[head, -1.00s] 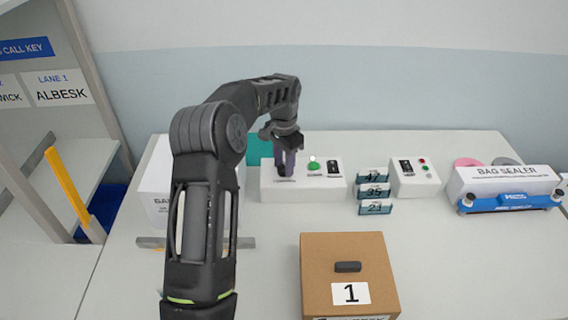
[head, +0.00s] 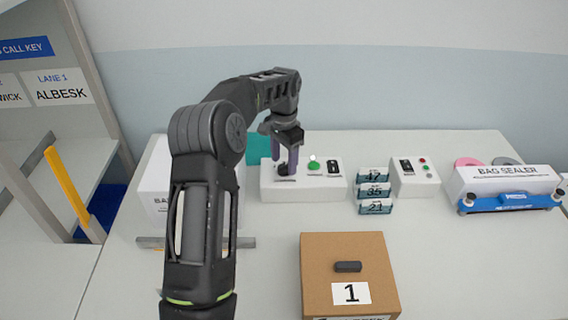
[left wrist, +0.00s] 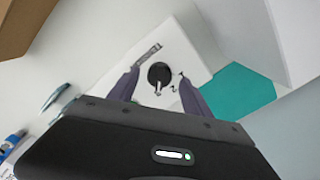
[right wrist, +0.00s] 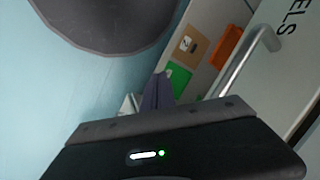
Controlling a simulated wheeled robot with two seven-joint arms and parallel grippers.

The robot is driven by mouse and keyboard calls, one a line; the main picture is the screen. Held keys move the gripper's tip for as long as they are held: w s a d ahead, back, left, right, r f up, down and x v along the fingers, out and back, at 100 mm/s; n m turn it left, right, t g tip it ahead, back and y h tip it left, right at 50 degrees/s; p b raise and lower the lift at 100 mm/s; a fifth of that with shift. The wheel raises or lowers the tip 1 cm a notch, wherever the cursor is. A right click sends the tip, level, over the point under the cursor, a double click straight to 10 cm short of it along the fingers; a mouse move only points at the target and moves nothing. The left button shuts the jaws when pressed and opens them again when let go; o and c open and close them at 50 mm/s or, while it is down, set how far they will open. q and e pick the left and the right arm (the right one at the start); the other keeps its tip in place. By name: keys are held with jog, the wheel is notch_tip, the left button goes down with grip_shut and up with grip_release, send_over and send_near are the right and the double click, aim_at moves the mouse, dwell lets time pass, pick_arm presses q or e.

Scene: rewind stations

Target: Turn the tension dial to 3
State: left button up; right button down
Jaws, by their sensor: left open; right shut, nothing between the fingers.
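The tension dial is a round black knob (left wrist: 160,72) on a white control box (head: 325,188). It has a pale pointer mark, and the figures around it are too small to read. In the head view the dial (head: 284,169) shows low between my left fingers. My left gripper (head: 287,164) is open and points down over the dial, one finger on each side. In the left wrist view its fingers (left wrist: 160,84) stand apart from the knob. My right gripper (right wrist: 157,91) shows only in the right wrist view, shut and empty, away from the table.
The control box also carries a green button (head: 314,163) and a black switch (head: 334,167). Numbered tags (head: 374,191) and a second white box (head: 416,179) stand to its right. A brown carton marked 1 (head: 318,275) is in front; a bag sealer (head: 505,185) is far right.

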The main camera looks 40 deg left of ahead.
aim_at(284, 165)
pick_arm(q)
notch_tip(284, 165, up, 6)
jog(key=shift+r+b, duration=0.2)
jog(key=shift+b, duration=0.15)
jog(key=shift+d, duration=0.1)
dwell(0.4)
